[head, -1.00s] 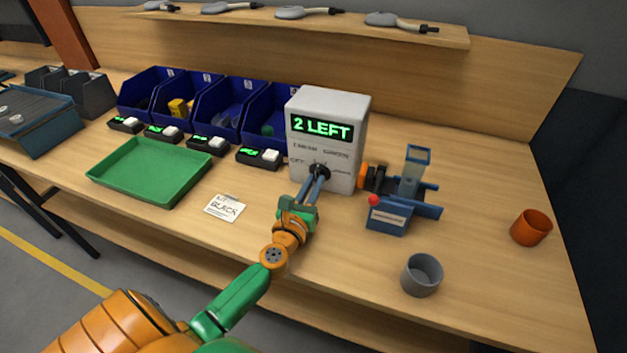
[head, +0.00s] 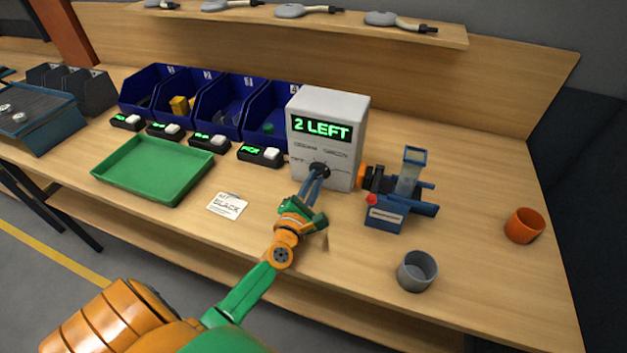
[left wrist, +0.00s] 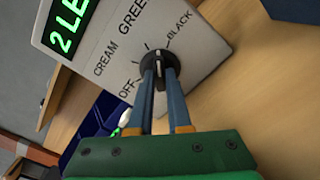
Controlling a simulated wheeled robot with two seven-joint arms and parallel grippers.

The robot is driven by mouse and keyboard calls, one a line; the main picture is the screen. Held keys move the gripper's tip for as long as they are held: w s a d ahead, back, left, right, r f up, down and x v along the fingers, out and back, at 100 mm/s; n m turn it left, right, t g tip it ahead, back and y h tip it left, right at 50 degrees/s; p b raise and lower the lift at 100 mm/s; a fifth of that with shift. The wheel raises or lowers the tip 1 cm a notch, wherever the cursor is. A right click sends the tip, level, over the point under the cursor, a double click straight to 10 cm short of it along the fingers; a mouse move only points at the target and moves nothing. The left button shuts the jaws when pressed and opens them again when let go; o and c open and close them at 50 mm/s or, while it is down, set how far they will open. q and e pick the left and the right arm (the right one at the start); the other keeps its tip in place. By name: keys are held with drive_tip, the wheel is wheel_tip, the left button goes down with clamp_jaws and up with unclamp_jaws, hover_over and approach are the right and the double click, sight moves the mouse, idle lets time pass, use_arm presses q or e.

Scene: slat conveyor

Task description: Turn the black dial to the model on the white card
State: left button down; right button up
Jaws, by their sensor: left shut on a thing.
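The black dial (left wrist: 158,68) is on the front of a light grey box (head: 351,112), amid the labels OFF, CREAM, GREEN and BLACK. Its pale pointer mark seems to lie between GREEN and BLACK; I cannot tell its exact angle. The box's display (head: 322,128) reads "2 LEFT" in green. The white card (head: 227,205) lies flat on the bench and reads BLACK. My left gripper (left wrist: 159,79) is shut on the dial, its two blue-grey fingers on either side of it. In the head view the dial (head: 319,170) is partly hidden by the fingers. My right gripper is not in view.
A green tray (head: 153,193) is left of the card. Blue bins (head: 219,125) stand behind it. A blue device (head: 384,216) with a red knob stands right of the box. A grey cup (head: 417,272) and an orange cup (head: 524,227) stand further right.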

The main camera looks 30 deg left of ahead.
use_arm(q)
drive_tip(key=shift+a+r+m+p, duration=0.1)
drive_tip(key=shift+r+m+p, duration=0.1)
drive_tip(key=shift+m, duration=0.85)
drive_tip(key=shift+r+m+p, duration=0.1)
drive_tip(key=shift+m+p, duration=0.05)
drive_tip(key=shift+m, duration=0.9)
drive_tip(key=c, duration=0.9)
unclamp_jaws()
drive_tip(key=shift+f, duration=0.1)
drive_tip(key=shift+o, duration=0.2)
drive_tip(key=shift+w+f, duration=0.1)
drive_tip(key=v, duration=0.6)
drive_tip(key=shift+s+f, duration=0.1)
drive_tip(key=shift+s, duration=0.2)
drive_tip(key=shift+s+d, duration=0.25)
